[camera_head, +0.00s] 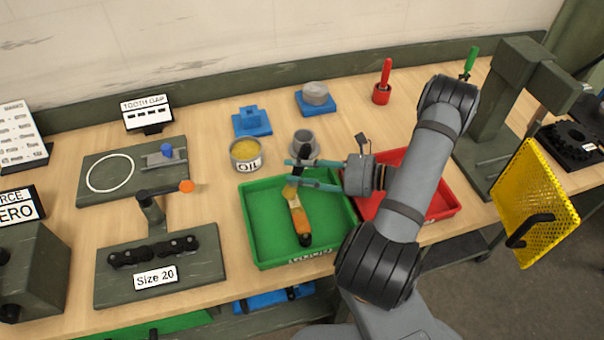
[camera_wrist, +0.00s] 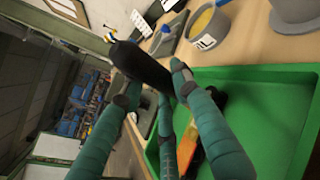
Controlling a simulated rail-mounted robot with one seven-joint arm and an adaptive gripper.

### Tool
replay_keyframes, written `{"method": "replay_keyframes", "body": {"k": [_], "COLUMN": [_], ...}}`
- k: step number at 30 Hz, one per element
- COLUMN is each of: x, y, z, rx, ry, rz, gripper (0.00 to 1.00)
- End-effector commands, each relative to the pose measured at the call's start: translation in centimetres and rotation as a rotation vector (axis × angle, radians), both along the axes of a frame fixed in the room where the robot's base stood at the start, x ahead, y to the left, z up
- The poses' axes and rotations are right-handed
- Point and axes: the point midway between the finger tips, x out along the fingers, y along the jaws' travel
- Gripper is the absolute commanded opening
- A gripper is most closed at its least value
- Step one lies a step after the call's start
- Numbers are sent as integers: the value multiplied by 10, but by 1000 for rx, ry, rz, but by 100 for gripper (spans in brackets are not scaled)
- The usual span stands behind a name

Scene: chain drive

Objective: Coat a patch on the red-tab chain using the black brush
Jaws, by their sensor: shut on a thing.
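My gripper (camera_head: 308,175) is shut on the black brush (camera_head: 305,153), above the back of the green tray (camera_head: 262,252). In the wrist view the brush's thick black end (camera_wrist: 140,63) sits between my teal fingers (camera_wrist: 150,85). A short black chain (camera_head: 150,250) lies on the "Size 20" board (camera_head: 205,262) at the left. I see no red tab on it and cannot tell if it is the red-tab chain. The open OIL tin (camera_head: 246,166) with yellow content stands left of my gripper.
An orange and black tool (camera_head: 300,222) lies in the green tray. A grey cup (camera_head: 303,139) stands just behind my gripper; a red tray (camera_head: 440,208) is to the right. A lever with an orange end (camera_head: 187,186) rises behind the chain. Bare table (camera_head: 215,215) lies between board and tray.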

Motion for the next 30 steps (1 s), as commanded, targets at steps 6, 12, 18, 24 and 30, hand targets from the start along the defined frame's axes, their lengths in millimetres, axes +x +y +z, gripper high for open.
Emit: {"method": "replay_keyframes", "body": {"k": [6, 12, 18, 24, 30], "x": [-10, -27, -34, -35, -34], "y": [-1, -7, -9, -10, -11], "z": [1, 0, 21, 45, 63], "rx": [1, 1, -2, 0, 1], "ry": [3, 3, -4, 0, 0], "rz": [0, -1, 0, -3, -5], "gripper": [3, 3, 3, 3, 3]}}
